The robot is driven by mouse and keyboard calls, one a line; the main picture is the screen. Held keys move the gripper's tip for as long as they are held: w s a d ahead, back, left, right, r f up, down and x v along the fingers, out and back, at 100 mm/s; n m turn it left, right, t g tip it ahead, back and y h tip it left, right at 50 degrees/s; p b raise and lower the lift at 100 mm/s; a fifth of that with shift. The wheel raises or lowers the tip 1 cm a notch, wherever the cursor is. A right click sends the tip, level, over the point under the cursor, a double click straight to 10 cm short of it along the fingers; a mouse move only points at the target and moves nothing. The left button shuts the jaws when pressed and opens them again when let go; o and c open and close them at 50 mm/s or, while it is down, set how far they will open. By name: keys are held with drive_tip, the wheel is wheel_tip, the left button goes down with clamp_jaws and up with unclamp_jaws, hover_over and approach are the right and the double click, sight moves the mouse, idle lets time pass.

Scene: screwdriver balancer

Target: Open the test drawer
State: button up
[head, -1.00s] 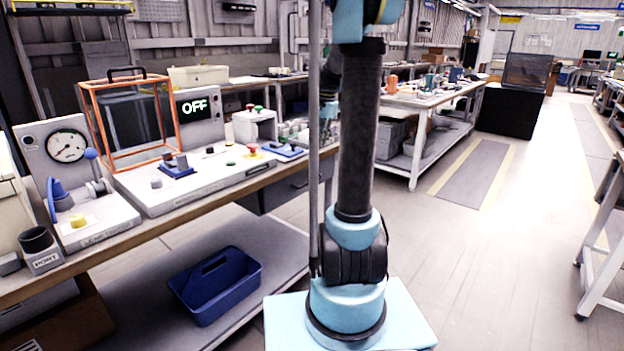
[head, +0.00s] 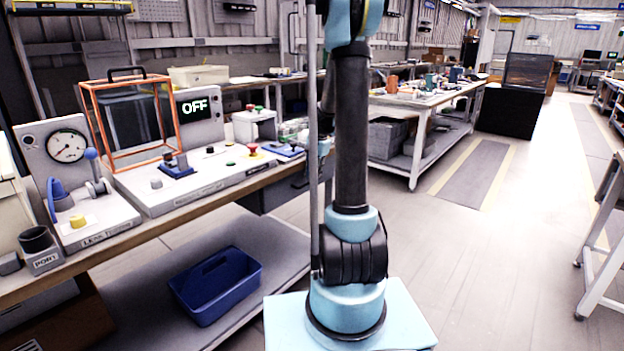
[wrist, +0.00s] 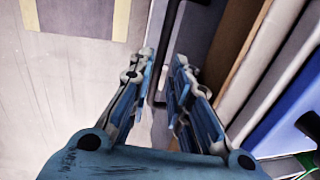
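The test drawer (head: 262,200) is a dark grey unit under the right part of the bench in the head view. Its front shows as a grey strip (wrist: 203,35) in the wrist view. A black bar handle (wrist: 163,62) runs along that front. My gripper (wrist: 163,65) is open, with the handle lying in the gap between its two fingers. I cannot tell whether either finger touches it. In the head view my gripper is mostly hidden behind my arm, near the drawer.
The bench's brown edge (wrist: 238,45) runs close beside my right finger. On the bench stand an orange-framed case (head: 125,120), an OFF display (head: 195,108) and a gauge (head: 67,147). A blue bin (head: 215,285) sits on the lower shelf. The floor (head: 490,260) to the right is clear.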

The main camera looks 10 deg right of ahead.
drive_tip(key=shift+w+a+f, duration=0.1)
drive_tip(key=shift+w+f, duration=0.05)
drive_tip(key=shift+f, duration=1)
clamp_jaws()
